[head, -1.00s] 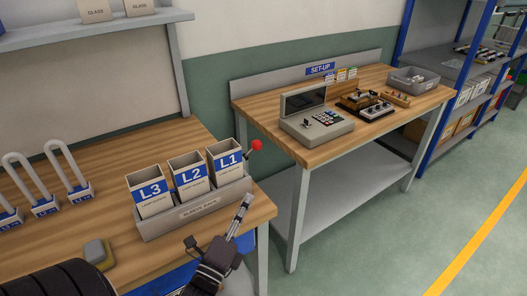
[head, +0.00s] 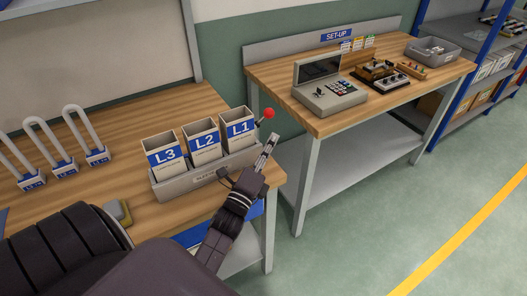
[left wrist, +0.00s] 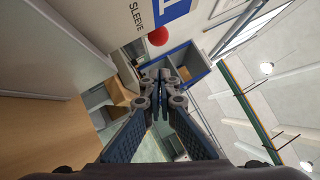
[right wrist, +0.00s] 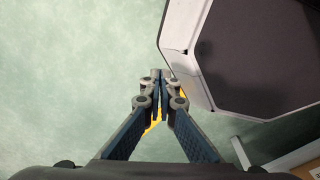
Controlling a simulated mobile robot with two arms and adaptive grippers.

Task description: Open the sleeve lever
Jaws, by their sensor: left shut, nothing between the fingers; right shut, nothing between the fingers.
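The sleeve lever shows as a red ball knob (head: 269,113) on a short stem at the right end of the grey sleeve rack (head: 205,181). The rack holds the upright L1, L2 and L3 sleeve boxes. In the head view my left gripper (head: 272,138) is shut and empty, just in front of the rack's right end and below the knob. In the left wrist view the red knob (left wrist: 158,36) is beyond the fingertips (left wrist: 158,76), with a visible gap. My right gripper (right wrist: 155,76) is shut and empty over the green floor, seen only in the right wrist view.
White looped parts (head: 52,145) on blue-labelled bases stand at the left of the wooden bench (head: 120,120). A yellow-grey block (head: 120,212) lies near its front edge. The set-up table (head: 420,88) stands right, across a gap. Open floor (head: 360,215) lies in front.

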